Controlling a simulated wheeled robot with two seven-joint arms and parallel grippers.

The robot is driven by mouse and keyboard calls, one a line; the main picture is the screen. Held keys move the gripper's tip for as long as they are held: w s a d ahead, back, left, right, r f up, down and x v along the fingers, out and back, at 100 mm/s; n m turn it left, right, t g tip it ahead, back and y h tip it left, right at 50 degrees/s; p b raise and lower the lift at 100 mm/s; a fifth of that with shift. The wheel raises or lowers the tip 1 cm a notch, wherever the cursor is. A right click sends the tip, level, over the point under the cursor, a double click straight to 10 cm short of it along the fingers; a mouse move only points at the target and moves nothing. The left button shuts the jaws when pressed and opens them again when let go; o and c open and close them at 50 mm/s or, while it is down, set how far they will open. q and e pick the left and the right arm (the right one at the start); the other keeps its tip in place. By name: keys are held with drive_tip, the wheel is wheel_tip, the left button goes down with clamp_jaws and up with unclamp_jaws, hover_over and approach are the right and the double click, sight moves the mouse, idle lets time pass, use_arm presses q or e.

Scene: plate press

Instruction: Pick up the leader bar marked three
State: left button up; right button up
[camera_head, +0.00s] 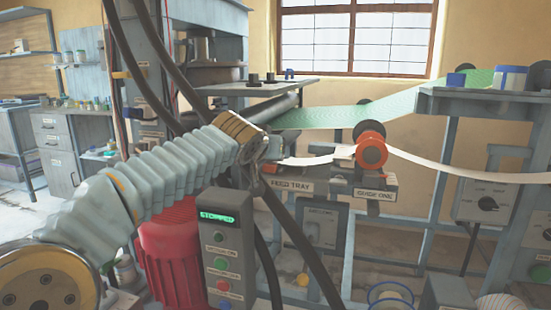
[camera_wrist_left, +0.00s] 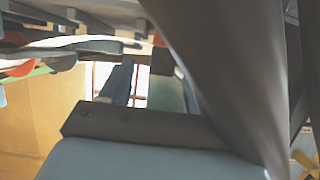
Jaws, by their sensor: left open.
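No bar with a readable mark three shows in either view, so I cannot tell which part is the leader bar. My left arm comes in from the left in the head view, and its gripper (camera_head: 268,153) is at the left end of the feed tray (camera_head: 290,186), mostly hidden by my own wrist. In the left wrist view the fingers (camera_wrist_left: 143,82) are apart, with no held thing visible between them. A white strip (camera_head: 305,160) runs from the tray area towards the red roller (camera_head: 371,153) at guide one. My right gripper is not in view.
Dark hoses (camera_head: 300,245) hang close to my left gripper, and one (camera_wrist_left: 225,75) crosses the wrist view. A control box (camera_head: 228,255) and red motor (camera_head: 172,255) stand below my arm. A green sheet (camera_head: 345,115) slopes above the tray. The press (camera_head: 205,70) stands behind.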

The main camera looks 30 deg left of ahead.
use_arm(q)
drive_tip(key=x, duration=0.2)
drive_tip(key=p+x, duration=0.1)
drive_tip(key=x, duration=0.2)
drive_tip(key=shift+a+r, duration=0.15)
drive_tip(key=shift+a, duration=0.1)
drive_tip(key=c, duration=1.1)
drive_tip(key=shift+r, duration=0.2)
